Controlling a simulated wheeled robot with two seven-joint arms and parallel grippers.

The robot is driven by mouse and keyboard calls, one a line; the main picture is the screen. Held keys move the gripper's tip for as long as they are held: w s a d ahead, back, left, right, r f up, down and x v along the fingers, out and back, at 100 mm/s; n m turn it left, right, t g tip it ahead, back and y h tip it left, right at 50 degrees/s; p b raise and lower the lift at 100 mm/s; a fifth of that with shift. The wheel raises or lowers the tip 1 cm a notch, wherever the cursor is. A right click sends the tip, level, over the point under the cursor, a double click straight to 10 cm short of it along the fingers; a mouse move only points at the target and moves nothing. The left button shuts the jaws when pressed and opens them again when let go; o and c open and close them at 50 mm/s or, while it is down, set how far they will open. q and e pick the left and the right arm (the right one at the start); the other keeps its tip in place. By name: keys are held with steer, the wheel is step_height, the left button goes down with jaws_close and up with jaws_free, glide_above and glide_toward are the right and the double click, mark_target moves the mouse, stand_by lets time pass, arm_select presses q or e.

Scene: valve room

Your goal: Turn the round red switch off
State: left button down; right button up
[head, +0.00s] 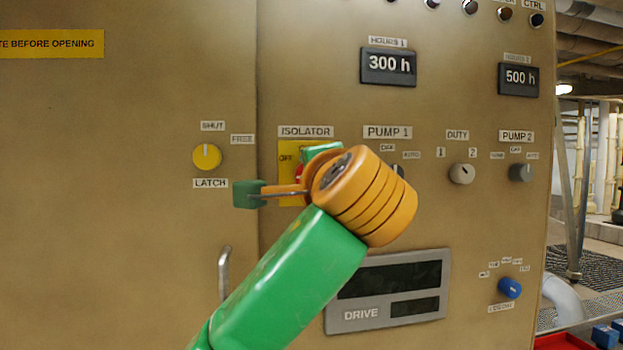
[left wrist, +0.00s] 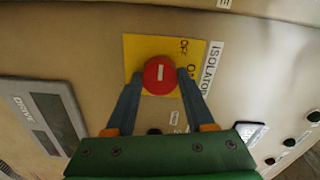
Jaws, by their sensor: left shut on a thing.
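The round red switch (left wrist: 159,75) sits on a yellow plate (left wrist: 137,48) marked OFF and ON, beside the ISOLATOR label. A short white mark on its face runs upright in the left wrist view, with OFF to its upper right and ON to its right. My left gripper (left wrist: 159,80) is shut on the switch, one finger on each side of it. In the head view my left gripper (head: 288,176) covers most of the plate (head: 287,151), and only a sliver of the red switch (head: 299,172) shows. My right gripper is in neither view.
A yellow latch knob (head: 207,157) and a door handle (head: 225,273) are to the left. The PUMP 1 knob is partly hidden behind my wrist. The duty knob (head: 461,173) and PUMP 2 knob (head: 521,172) are to the right. The DRIVE panel (head: 432,314) is below.

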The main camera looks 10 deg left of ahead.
arm_select(q)
steer(key=shift+f, duration=0.2)
steer(key=shift+c, duration=2)
jaws_free()
steer(key=shift+o, duration=0.7)
steer(key=shift+s+r, duration=0.15)
steer(key=b+v, duration=0.3)
steer(key=v, duration=0.4)
